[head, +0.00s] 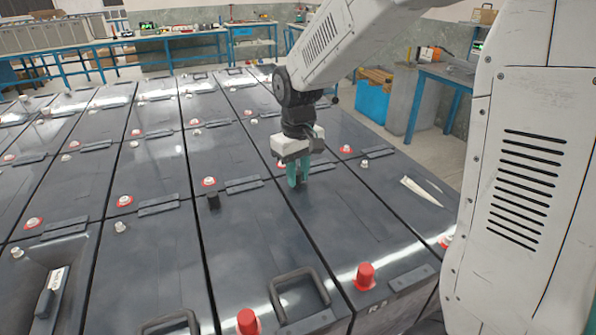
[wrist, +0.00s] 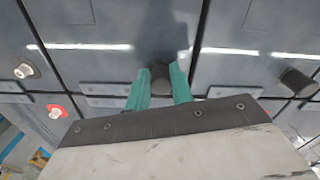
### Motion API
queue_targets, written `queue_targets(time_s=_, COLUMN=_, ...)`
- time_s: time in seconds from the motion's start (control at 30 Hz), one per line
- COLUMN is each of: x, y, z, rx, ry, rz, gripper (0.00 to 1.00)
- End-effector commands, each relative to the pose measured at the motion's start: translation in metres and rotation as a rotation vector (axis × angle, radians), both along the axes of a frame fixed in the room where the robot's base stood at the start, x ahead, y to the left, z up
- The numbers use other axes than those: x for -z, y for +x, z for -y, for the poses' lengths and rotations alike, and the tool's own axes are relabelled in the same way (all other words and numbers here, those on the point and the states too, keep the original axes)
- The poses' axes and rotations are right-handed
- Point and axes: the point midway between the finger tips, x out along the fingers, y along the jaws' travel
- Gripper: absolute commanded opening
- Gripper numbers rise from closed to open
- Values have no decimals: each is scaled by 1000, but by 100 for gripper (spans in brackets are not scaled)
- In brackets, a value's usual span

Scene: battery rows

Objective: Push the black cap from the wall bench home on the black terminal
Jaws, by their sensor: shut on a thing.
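My gripper (head: 298,184) is over the battery rows, its teal fingers pointing down close to a battery lid. In the wrist view the fingers (wrist: 160,88) are shut on a dark black cap (wrist: 161,76), which shows between their tips. In the head view the fingers hide this cap. The terminal under it is hidden, and I cannot tell whether the cap touches it or how far down it sits. A second black cap (head: 213,200) stands upright on a battery to the left; it also shows at the right of the wrist view (wrist: 298,82).
Red caps (head: 365,275) stand at the front. Bare bolts (head: 364,163) and red-ringed terminals (head: 346,150) dot the lids. A black handle (head: 299,290) rises in front of my gripper. A pale tool (head: 421,190) lies to the right. A blue bench (head: 440,78) stands beyond.

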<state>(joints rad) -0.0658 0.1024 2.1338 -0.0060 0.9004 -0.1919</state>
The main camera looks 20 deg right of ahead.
Motion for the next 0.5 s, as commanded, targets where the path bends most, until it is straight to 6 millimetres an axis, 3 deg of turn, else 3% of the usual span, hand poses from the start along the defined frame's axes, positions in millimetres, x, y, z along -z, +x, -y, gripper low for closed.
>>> queue_targets(time_s=0.37, x=2, y=0, z=0, rx=0, ry=-1, rz=-2, gripper=2)
queue_targets(time_s=0.4, x=2, y=0, z=0, rx=0, ry=-1, rz=-2, gripper=28)
queue_targets(time_s=0.47, x=2, y=0, z=0, rx=0, ry=-1, rz=-2, gripper=45)
queue_targets(time_s=0.5, x=2, y=0, z=0, rx=0, ry=-1, rz=-2, gripper=48)
